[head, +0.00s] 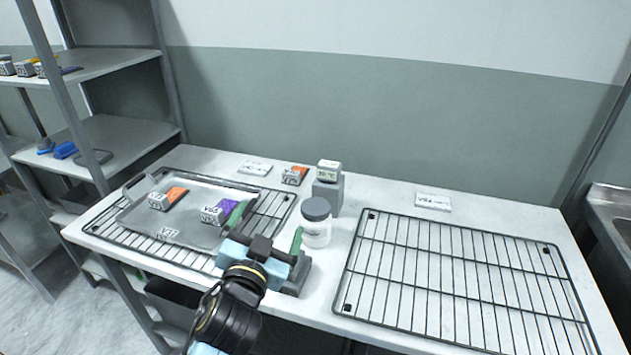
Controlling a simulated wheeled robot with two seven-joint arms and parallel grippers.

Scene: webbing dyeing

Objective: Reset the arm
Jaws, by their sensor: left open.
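My left gripper (267,228) reaches in from the bottom, above the front of the table between the metal tray (190,233) and a clear jar (316,230) with a grey lid. Its green-tipped fingers are apart, and I see nothing held between them. One finger overlaps the tray's right side in the picture, beside a purple labelled piece (217,214). My right gripper is not in view.
The tray sits on a wire rack (106,228) and also holds an orange labelled piece (167,198). Another orange piece (295,175) and a small display on a grey stand (328,193) stand behind. An empty wire rack (455,275) is right. Shelves (110,140) stand left, a sink (610,205) right.

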